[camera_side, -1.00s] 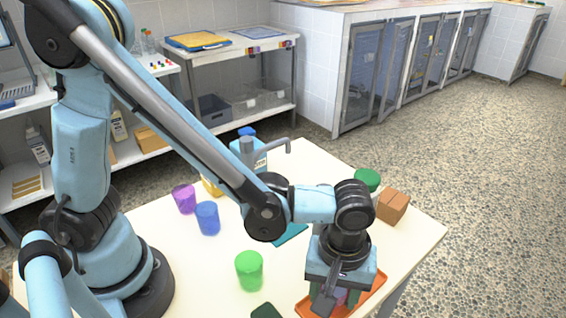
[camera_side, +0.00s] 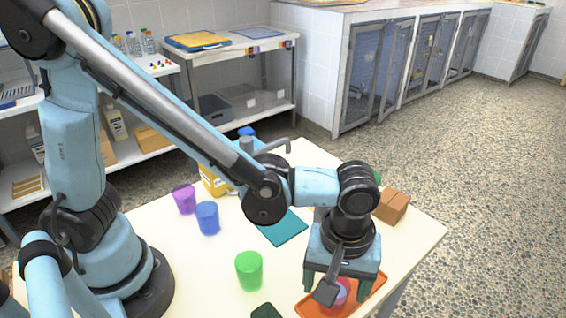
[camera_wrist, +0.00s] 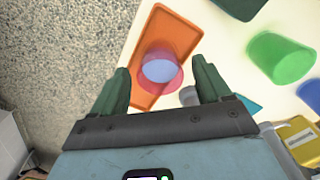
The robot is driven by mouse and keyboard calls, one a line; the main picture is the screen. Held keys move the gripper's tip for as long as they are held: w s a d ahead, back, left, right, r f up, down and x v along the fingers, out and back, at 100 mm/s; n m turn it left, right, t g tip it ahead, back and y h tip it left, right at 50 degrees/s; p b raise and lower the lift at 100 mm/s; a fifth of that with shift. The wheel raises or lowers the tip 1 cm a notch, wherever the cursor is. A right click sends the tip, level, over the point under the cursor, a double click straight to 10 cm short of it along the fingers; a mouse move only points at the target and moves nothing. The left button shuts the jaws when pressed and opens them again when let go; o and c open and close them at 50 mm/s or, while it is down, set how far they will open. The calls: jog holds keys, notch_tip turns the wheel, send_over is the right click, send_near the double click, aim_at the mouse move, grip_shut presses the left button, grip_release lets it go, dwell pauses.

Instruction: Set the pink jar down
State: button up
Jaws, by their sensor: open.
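The pink jar (camera_side: 343,287) is a see-through pink cup. It stands on the orange tray (camera_side: 312,306) near the front right of the table, and the side camera sees it partly hidden by my gripper. In the wrist view the pink jar (camera_wrist: 174,84) shows its round mouth with a pale blue inside, and the orange tray (camera_wrist: 184,22) lies under it. My gripper (camera_side: 338,283) points down just above the jar. In the wrist view its two dark green fingers are spread wide on either side of the jar (camera_wrist: 160,68), with gaps, holding nothing.
A green jar (camera_side: 249,270) stands left of the tray. A blue jar (camera_side: 207,218) and a purple jar (camera_side: 184,199) stand farther back left. A teal cloth (camera_side: 284,228) lies mid-table. A brown block (camera_side: 392,206) sits near the right edge. The table's left middle is clear.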

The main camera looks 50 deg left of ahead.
notch_tip(320, 180, up, 9)
jog(key=shift+r, duration=0.15)
dwell(0.4)
jog(key=w+a+r+m+t+h, duration=0.1)
jog(key=w+a+r+t, duration=0.15)
jog(key=w, duration=0.25)
jog(key=w+a+r+m+t, duration=0.1)
jog(key=w+a, duration=0.2)
jog(key=w, duration=0.3)
jog(key=s+a+f+m+t, duration=0.1)
jog(key=s+a+m+t, duration=0.1)
jog(key=a, duration=0.6)
jog(key=s+a+f+m+t+y, duration=0.1)
jog(key=s+a+f+m, duration=0.1)
jog(key=s+a, duration=0.5)
jog(key=shift+a+m+t, duration=0.35)
jog(key=shift+a+m, duration=0.55)
jog(key=shift+a, duration=0.35)
jog(key=shift+f, duration=0.1)
